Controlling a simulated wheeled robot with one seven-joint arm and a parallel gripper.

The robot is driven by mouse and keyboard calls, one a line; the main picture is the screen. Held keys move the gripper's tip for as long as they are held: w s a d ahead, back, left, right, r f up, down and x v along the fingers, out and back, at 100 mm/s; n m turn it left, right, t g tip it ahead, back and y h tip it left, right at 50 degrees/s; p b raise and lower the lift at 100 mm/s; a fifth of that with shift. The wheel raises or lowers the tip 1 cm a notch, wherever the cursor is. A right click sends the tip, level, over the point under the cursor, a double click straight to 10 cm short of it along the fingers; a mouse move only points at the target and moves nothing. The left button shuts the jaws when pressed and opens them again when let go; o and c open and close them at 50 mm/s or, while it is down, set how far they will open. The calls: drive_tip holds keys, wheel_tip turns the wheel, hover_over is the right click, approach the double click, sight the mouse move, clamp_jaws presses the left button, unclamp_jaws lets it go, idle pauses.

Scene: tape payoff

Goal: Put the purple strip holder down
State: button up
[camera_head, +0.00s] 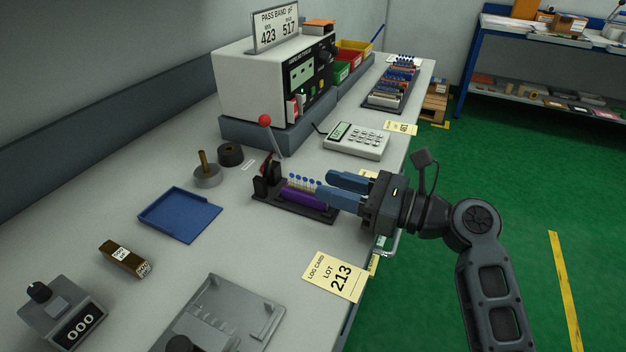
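The purple strip holder (304,199) lies along a dark base (264,203) near the front edge of the bench. A row of small blue-topped parts (304,182) stands along it. My gripper (323,185) reaches in from the right, with its two blue fingers at the holder's right end. A gap shows between the fingers, and the near finger hides part of the holder. I cannot tell whether the fingers press on the holder or whether it rests fully on the base.
A red-knobbed lever (266,121) rises behind the base. A blue tray (180,214) lies to the left, and a grey fixture (228,312) and the lot 213 card (336,277) are in front. A calculator-like keypad device (356,141) stands behind. Bare bench shows around the tray.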

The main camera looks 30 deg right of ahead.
drive_tip(key=v, duration=0.6)
drive_tip(key=shift+s+d, duration=0.1)
idle(0.4)
